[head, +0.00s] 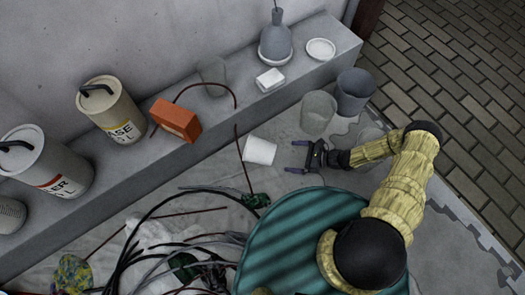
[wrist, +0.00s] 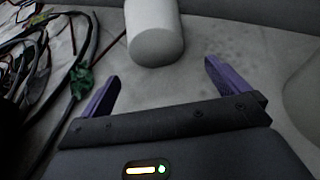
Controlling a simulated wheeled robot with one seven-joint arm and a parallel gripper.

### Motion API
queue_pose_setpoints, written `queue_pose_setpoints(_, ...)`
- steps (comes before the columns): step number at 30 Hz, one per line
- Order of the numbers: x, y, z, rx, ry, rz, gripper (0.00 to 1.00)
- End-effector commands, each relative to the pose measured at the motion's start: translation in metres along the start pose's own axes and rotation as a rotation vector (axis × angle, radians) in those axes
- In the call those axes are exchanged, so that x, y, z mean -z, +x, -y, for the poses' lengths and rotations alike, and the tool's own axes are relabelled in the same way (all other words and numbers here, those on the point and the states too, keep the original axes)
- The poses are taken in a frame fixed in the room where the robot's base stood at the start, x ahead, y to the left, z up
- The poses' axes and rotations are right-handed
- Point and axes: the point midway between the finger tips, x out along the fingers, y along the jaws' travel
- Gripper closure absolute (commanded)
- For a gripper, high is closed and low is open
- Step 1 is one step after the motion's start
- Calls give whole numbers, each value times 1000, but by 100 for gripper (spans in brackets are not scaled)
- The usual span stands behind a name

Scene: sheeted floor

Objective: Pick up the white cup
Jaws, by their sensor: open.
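The white cup (head: 260,151) lies on its side on the sheeted floor, in front of the concrete ledge in the head view. My gripper (head: 294,156) is open and empty, just right of the cup, with its fingers pointing towards it. In the wrist view the cup (wrist: 154,32) is ahead of my gripper (wrist: 158,75), roughly between the lines of the two purple fingers and beyond their tips. The fingers do not touch it. The cup's far end is cut off by the top of the wrist view.
A translucent bucket (head: 318,113) and a grey bucket (head: 354,92) stand behind my gripper near the ledge (head: 222,118). A tangle of cables (head: 200,240) lies to the left, with a thin red rod (head: 241,160) beside the cup. An orange brick (head: 176,120) sits on the ledge.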

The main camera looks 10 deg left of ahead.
Motion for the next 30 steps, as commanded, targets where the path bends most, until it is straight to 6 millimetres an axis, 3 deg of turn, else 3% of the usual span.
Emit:
queue_pose_setpoints(5, 0, 3, -1, -3, -1, -1, 0)
queue_pose_setpoints(12, 1, 24, -1, -4, -2, -1, 0)
queue_pose_setpoints(23, 0, 27, -2, -4, -2, -1, 0)
queue_pose_setpoints(30, 0, 54, -5, -4, -2, 1, 0)
